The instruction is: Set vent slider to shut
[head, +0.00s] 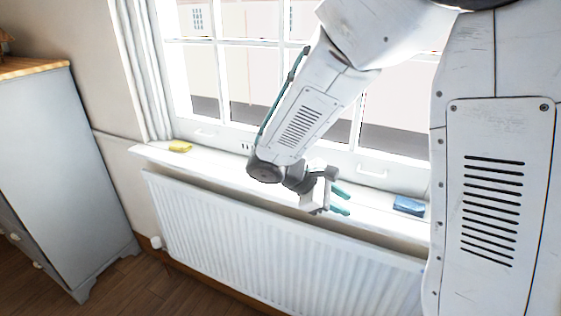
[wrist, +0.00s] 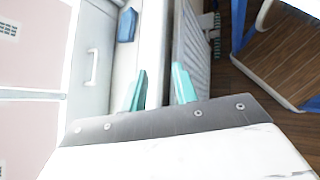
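My gripper (head: 344,200) has two teal fingers set apart with nothing between them, over the sill in front of the window. In the wrist view my gripper (wrist: 160,86) is also open and empty, with its fingers above the sill and radiator edge. Short dark slots (head: 246,146) show on the white lower window rail, just left of my arm; they may be part of the vent. My arm hides the rail to their right. I cannot make out a slider or its position in either view.
The white sill (head: 225,162) carries a yellow item (head: 180,146) at left and a blue item (head: 409,205) at right. A white radiator (head: 240,235) stands below. A grey cabinet (head: 60,150) is at left. White pull handles (head: 372,171) stick out from the window rail.

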